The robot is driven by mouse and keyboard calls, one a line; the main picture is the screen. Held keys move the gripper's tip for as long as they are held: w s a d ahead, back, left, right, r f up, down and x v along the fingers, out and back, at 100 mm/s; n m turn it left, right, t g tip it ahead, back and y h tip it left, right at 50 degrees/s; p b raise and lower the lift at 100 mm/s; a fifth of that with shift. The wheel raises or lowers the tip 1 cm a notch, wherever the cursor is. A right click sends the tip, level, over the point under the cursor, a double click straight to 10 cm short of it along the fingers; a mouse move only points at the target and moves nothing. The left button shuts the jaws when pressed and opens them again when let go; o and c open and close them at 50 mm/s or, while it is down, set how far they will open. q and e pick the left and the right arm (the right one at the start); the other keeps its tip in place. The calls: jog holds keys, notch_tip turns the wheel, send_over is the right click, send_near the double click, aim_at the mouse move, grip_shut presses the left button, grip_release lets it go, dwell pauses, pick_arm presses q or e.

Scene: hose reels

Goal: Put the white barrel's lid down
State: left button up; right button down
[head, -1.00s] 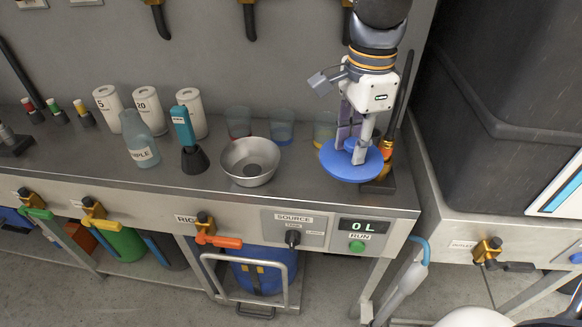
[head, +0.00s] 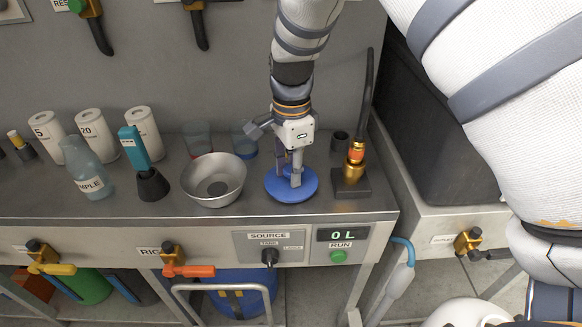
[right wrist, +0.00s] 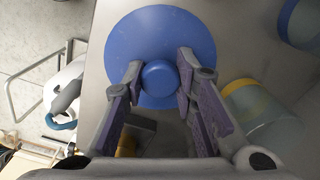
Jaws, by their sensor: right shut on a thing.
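The lid is a flat blue disc with a round blue knob. In the head view the lid (head: 304,192) is at the front right of the steel bench, level or nearly so; I cannot tell whether it touches the bench top. My right gripper (head: 290,180) comes down from above and is shut on the knob. In the right wrist view the knob (right wrist: 159,80) sits between the two fingers. A white rounded top, likely the white barrel (head: 465,313), shows at the bottom right, mostly cut off. My left gripper is not in view.
A metal bowl (head: 214,197) stands just left of the lid, and a brass fitting on a dark block (head: 351,185) just right. A yellow-banded glass (right wrist: 262,112) is close by the gripper. A blue-ended hose nozzle (head: 398,279) hangs past the bench's right end.

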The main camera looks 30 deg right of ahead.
jog(key=c, duration=1.3)
grip_release()
jog(key=shift+f, duration=0.1)
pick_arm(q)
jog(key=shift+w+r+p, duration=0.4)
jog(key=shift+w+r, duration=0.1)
pick_arm(e)
notch_tip(320, 180, up, 12)
jog(key=shift+r, duration=0.2)
